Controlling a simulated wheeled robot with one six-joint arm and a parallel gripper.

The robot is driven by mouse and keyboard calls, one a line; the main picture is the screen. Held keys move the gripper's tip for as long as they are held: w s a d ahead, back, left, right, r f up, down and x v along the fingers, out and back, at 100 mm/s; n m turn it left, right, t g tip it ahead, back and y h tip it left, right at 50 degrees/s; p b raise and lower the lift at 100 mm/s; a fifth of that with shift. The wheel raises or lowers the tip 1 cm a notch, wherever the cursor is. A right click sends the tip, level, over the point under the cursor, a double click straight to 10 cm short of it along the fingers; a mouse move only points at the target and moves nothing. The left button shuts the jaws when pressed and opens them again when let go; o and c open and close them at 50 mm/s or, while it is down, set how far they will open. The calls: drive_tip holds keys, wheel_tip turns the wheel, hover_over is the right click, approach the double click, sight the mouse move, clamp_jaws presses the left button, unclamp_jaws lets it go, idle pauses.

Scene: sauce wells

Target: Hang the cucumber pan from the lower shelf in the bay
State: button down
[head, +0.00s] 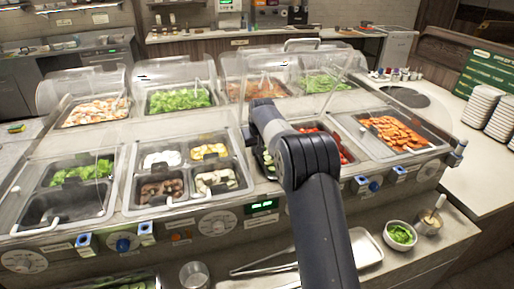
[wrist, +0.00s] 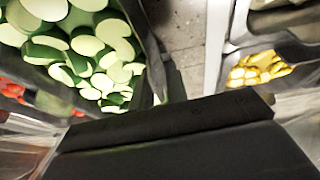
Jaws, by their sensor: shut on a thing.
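The cucumber pan, full of pale green slices with dark green rims, fills the upper left of the wrist view (wrist: 75,45). In the head view only a sliver of its cucumber (head: 262,165) shows at the left of my arm. My gripper (wrist: 162,88) is shut at the pan's near right wall, by its rim. In the head view my arm reaches over the well and hides the fingertips and most of the pan. I cannot tell whether the pan is seated or lifted. A lower shelf (head: 440,245) runs along the counter's front; I cannot identify the bay.
A pan of yellow pieces (wrist: 258,68) stands right of a gap in the wrist view. Red tomatoes (head: 345,155) and a carrot pan (head: 395,135) lie right of my arm. Clear guards (head: 190,75) stand behind. A lettuce bowl (head: 400,234) and tray (head: 366,250) occupy the front shelf.

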drive_tip(key=shift+s+f, duration=0.25)
drive_tip(key=shift+f, duration=0.4)
idle(0.8)
drive_tip(key=c, duration=1.3)
unclamp_jaws()
drive_tip(key=shift+d+b, duration=0.1)
drive_tip(key=shift+b, duration=0.2)
drive_tip(key=shift+s+f, duration=0.1)
drive_tip(key=shift+f, duration=0.05)
drive_tip(key=v, duration=0.4)
drive_tip(key=b+v, duration=0.1)
drive_tip(key=v, duration=0.3)
drive_tip(key=w+b+v, duration=0.1)
drive_tip(key=v, duration=0.3)
drive_tip(key=shift+d, duration=0.2)
drive_tip(key=x, duration=0.3)
drive_tip(key=p+x, duration=0.1)
drive_tip(key=x, duration=0.5)
drive_tip(key=shift+w+a+f+p, duration=0.1)
drive_tip(key=shift+a+f+p, duration=0.2)
drive_tip(key=shift+f+p, duration=0.1)
